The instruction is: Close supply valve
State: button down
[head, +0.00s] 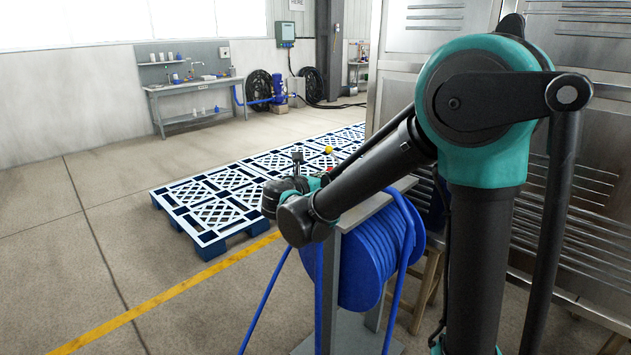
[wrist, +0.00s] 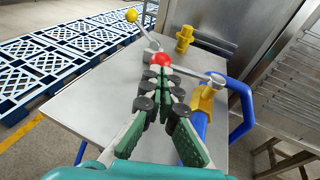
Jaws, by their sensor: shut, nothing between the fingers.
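In the wrist view the valve lies on a grey metal tabletop (wrist: 90,98). It has a red round centre (wrist: 159,59), and a thin grey lever (wrist: 145,36) runs up-left from it to a yellow ball knob (wrist: 131,15). A grey pipe (wrist: 190,70) runs right towards a yellow fitting (wrist: 203,98) on a blue hose (wrist: 194,128). My gripper (wrist: 160,73) has its fingertips together just below the red centre in the picture; I cannot tell whether they touch it.
A second yellow fitting (wrist: 184,40) stands at the tabletop's far side. A blue hose reel (head: 378,255) hangs below the tabletop. White-and-blue pallets (head: 205,238) lie behind. A metal cabinet (head: 590,150) stands close on the right. The floor at left is clear.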

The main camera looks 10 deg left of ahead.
jog(key=shift+x, duration=0.75)
jog(key=shift+x, duration=0.9)
jog(key=shift+w+a+r, duration=0.1)
jog(key=shift+r, duration=0.1)
